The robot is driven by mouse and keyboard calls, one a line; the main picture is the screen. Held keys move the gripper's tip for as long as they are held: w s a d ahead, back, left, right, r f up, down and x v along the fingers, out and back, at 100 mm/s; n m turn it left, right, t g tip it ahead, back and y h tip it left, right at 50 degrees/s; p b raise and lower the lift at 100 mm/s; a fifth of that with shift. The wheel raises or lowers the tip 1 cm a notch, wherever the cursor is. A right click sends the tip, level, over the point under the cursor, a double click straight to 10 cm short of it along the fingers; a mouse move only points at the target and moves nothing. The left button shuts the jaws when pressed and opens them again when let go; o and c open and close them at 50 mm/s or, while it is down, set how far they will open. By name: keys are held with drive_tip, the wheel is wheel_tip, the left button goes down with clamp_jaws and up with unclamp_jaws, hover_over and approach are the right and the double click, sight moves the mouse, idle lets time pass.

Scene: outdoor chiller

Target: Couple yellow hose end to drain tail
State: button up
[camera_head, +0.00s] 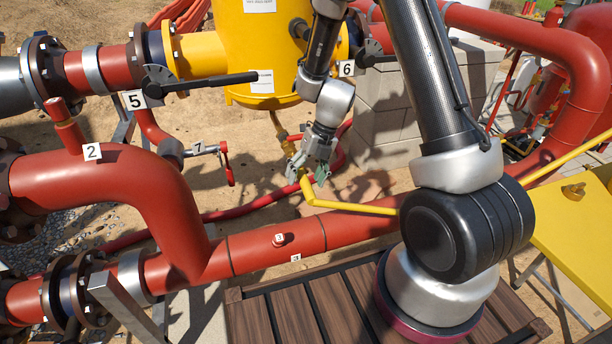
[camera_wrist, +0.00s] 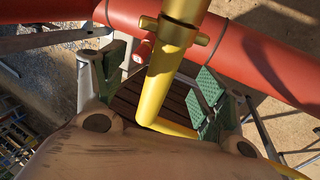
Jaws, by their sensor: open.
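The yellow hose (camera_head: 355,207) comes from the right and bends up at its end between my gripper's fingers. In the wrist view the yellow hose end (camera_wrist: 159,92) stands between the green finger pads. My gripper (camera_head: 308,173) is open around it, with a gap on each side. The brass-yellow drain tail (camera_head: 281,131) hangs under the yellow vessel, just above and left of my gripper. In the wrist view a wider yellow piece with a cross-lug (camera_wrist: 174,31) continues in line above the hose end. I cannot tell whether the two parts are locked.
The yellow vessel (camera_head: 262,60) stands behind my gripper. A large red pipe (camera_head: 265,252) crosses in front and below. A black valve lever (camera_head: 210,82) is at left, and a small red-handled valve (camera_head: 226,160) lies left of my gripper. Grey blocks (camera_head: 388,125) stand at right.

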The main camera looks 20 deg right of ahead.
drive_tip(key=v, duration=0.7)
idle(0.4)
drive_tip(key=v, duration=1.2)
drive_tip(key=s+d+r+m+t+h, duration=0.1)
drive_tip(key=s+r+m, duration=0.3)
drive_tip(key=s+m, duration=0.4)
drive_tip(key=s+d+r+m+t+h, duration=0.1)
drive_tip(key=s+d+r+m, duration=0.3)
drive_tip(key=m, duration=1.2)
drive_tip(key=s+d+r+m+t+h, duration=0.2)
drive_tip(key=s+r+m, duration=0.3)
drive_tip(key=s+m, duration=0.6)
drive_tip(key=shift+s+d+m+t, duration=0.3)
drive_tip(key=shift+d+m+t, duration=0.1)
drive_tip(key=shift+d+m, duration=0.1)
